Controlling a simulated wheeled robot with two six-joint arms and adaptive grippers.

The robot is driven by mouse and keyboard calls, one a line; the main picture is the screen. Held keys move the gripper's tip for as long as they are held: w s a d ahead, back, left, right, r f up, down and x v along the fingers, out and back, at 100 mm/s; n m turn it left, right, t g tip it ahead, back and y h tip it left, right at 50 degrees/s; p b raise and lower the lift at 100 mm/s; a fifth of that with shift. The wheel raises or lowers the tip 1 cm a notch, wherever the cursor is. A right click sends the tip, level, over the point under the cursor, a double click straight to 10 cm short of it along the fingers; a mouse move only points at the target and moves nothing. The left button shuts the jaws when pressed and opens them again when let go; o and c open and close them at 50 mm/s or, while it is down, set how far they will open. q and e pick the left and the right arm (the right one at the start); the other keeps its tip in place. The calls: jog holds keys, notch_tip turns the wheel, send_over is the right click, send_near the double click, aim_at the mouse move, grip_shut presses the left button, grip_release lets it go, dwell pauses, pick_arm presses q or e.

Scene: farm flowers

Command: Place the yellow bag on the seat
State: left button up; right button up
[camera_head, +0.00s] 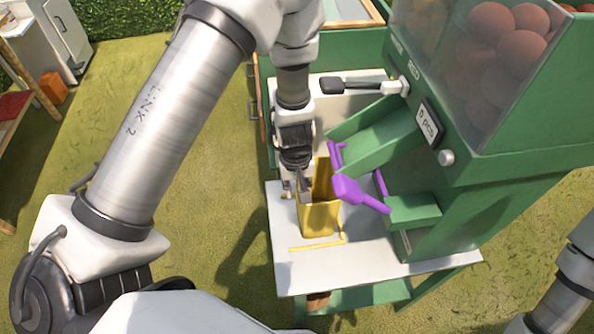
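The yellow bag (319,219) is upright and open at the top, at the white tabletop (385,262) beneath the green machine's chute. I cannot tell whether its base touches the surface. Yellow marking lines (316,246) lie just in front of it. My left gripper (297,190) points down at the bag's left upper edge. Its fingertips overlap the bag there, and their grip is unclear. Which surface is the seat is not certain; the marked spot on the tabletop is one candidate. My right gripper is out of view; only part of that arm shows at lower right.
Grass lies open to the left. A red-topped wooden piece (12,104) stands at far left.

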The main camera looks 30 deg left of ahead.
pick_arm(q)
notch_tip(320, 180, up, 11)
jog(key=p, duration=0.3)
jog(key=shift+a, duration=0.15)
jog(key=shift+s, duration=0.1)
dwell(0.8)
